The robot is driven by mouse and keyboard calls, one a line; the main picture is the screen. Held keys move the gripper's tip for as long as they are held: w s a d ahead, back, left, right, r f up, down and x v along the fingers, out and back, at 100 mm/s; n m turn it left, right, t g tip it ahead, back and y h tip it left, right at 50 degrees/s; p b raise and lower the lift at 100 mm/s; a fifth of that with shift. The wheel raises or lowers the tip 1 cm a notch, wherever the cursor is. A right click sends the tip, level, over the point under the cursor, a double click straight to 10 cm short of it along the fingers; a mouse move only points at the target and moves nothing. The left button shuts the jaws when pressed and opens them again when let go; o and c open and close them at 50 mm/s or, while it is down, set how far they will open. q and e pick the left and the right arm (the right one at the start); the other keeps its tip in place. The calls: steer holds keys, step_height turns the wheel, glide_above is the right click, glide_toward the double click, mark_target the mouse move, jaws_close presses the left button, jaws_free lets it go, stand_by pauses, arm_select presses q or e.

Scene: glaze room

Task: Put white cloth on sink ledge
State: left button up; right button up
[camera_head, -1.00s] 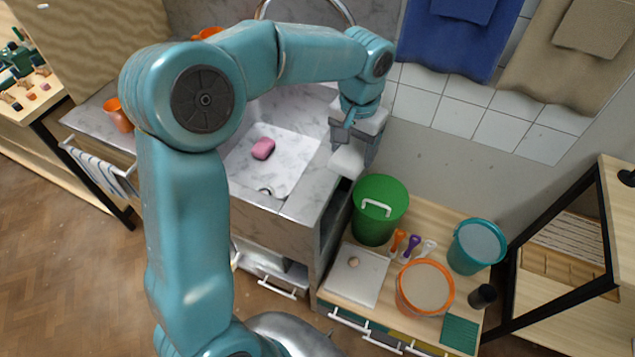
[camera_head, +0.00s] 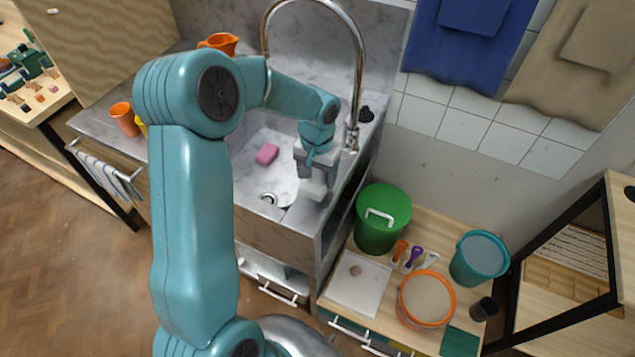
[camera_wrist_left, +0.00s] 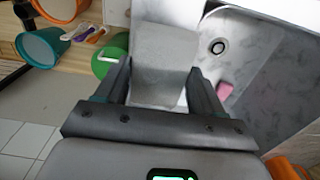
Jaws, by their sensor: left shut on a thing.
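My left gripper (camera_head: 314,174) is shut on the white cloth (camera_head: 313,188), over the right front part of the sink. In the left wrist view the cloth (camera_wrist_left: 162,65) is a pale, folded block between the two fingers of the left gripper (camera_wrist_left: 158,78). The marble sink ledge (camera_head: 305,220) runs along the basin's right front side, just below the cloth. I cannot tell whether the cloth touches the ledge. My right gripper is not in view.
The curved tap (camera_head: 357,90) rises behind my gripper. A green lidded bin (camera_head: 383,222), an orange bucket (camera_head: 427,300) and a teal bucket (camera_head: 479,258) stand on the lower bench at right.

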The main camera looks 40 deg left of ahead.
mark_target(318, 177)
arm_select(q)
step_height(318, 177, down, 4)
steer(key=shift+f, duration=0.25)
steer(key=shift+w, duration=0.1)
steer(key=shift+f, duration=0.2)
steer(key=o, duration=1)
steer(key=shift+r, duration=0.1)
steer(key=shift+r+p, duration=0.3)
steer(key=shift+p, duration=0.05)
step_height(318, 177, up, 12)
steer(key=shift+f+b, duration=0.15)
steer(key=shift+b, duration=0.55)
